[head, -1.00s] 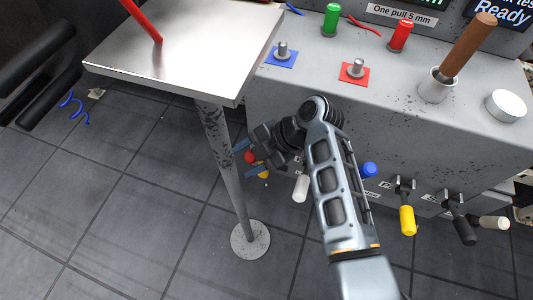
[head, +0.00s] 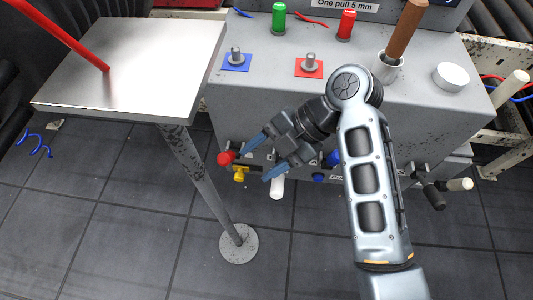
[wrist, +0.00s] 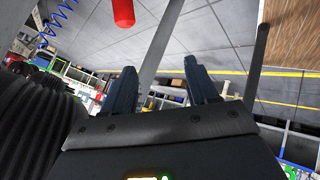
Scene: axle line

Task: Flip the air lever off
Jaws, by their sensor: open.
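Along the front of the grey console (head: 290,120), several levers stick out. A red-tipped lever (head: 226,158) is at the left end, with a small yellow knob (head: 240,174) under it. A white-tipped lever (head: 277,187) hangs down to the right. Blue knobs (head: 333,158) are partly behind my arm. I cannot read which lever is marked air. My gripper (head: 254,169) is open and empty in front of the console, between the red and white tips. The wrist view shows both fingers (wrist: 163,90) apart, with a red tip (wrist: 123,12) beyond and above them.
A metal table (head: 130,65) with a red rod (head: 75,43) stands at left on a post (head: 200,185). A black lever (head: 433,197) and a cream lever (head: 460,184) are at right. The console top holds studs on blue and red pads and a wooden handle (head: 405,30).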

